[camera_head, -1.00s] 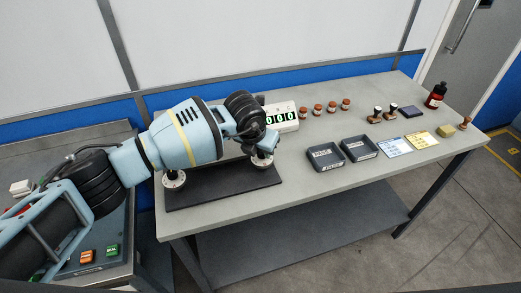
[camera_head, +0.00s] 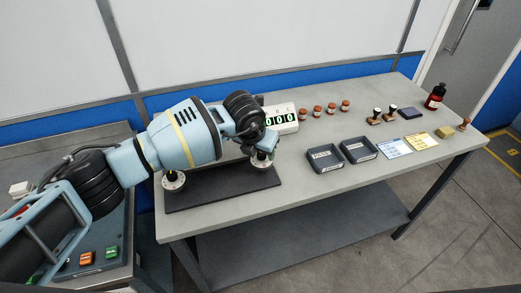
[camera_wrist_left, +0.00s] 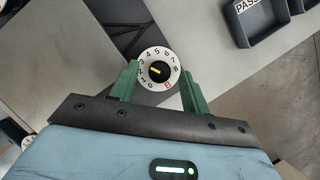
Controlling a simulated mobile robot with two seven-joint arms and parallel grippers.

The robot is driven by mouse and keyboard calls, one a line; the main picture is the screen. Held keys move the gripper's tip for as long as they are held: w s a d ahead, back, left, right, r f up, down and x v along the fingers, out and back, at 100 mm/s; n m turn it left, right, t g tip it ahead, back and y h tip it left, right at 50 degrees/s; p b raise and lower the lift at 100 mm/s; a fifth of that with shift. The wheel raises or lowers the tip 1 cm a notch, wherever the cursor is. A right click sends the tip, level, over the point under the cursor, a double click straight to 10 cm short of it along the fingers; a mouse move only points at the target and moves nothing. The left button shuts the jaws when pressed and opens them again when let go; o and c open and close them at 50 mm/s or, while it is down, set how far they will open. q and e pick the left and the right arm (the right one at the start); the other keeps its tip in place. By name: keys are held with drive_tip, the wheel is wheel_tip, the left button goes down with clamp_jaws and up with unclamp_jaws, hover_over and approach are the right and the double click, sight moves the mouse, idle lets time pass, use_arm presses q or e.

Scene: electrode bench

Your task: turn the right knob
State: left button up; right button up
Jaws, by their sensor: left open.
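The right knob (camera_head: 262,163) stands at the right end of a dark mat (camera_head: 215,192) on the bench. In the left wrist view the right knob (camera_wrist_left: 159,70) has a white dial with digits, a red letter, and a black centre with a yellow pointer aimed to the upper left. My left gripper (camera_head: 264,150) is directly over it. In the wrist view its two green fingers (camera_wrist_left: 160,82) are open on either side of the dial; whether they touch it I cannot tell. The left knob (camera_head: 173,181) stands at the mat's left end. My right gripper is not in view.
A white display (camera_head: 282,117) with green zeros stands behind the right knob. Two dark trays (camera_head: 325,157) sit to the right, with several stamps, cards (camera_head: 394,146) and a red bottle (camera_head: 435,96) beyond. The bench front is clear.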

use_arm(q)
drive_tip(key=v, duration=0.7)
drive_tip(key=shift+r, duration=0.1)
